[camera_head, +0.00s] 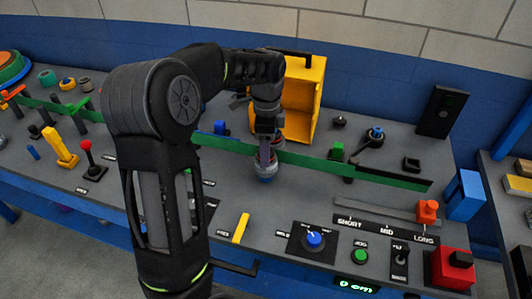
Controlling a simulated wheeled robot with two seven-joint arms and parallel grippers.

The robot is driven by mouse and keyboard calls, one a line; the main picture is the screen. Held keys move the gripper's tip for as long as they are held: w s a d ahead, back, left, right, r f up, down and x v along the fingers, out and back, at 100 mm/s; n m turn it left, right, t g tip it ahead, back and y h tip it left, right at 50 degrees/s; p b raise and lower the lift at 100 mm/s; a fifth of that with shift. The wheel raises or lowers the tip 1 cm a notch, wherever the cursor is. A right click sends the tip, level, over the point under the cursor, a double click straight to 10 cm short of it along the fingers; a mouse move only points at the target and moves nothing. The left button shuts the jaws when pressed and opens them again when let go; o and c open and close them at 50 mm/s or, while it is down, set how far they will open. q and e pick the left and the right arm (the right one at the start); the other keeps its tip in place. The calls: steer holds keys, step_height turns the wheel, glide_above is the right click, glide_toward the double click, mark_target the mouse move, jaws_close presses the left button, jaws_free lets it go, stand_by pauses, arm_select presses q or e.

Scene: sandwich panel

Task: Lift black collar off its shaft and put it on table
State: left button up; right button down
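My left arm rises from the bottom and bends right over the table (300,200). Its gripper (265,150) points down at the middle of the table, at the green strip. A purplish upright piece shows between its fingers, above a round blue and grey base (265,171). I cannot tell whether the fingers touch it or how far apart they are. No black collar on a shaft can be made out with certainty; the gripper may hide it. A small round black piece (338,122) stands to the right, behind the strip. My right gripper is not in view.
A yellow open box (302,98) stands behind the gripper. A long green strip (300,160) crosses the table. A red-topped lever (88,152) stands left. Some bare table lies right of the gripper.

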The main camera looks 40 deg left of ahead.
arm_select(q)
steer(key=shift+c, duration=0.6)
jaws_close()
stand_by(0.3)
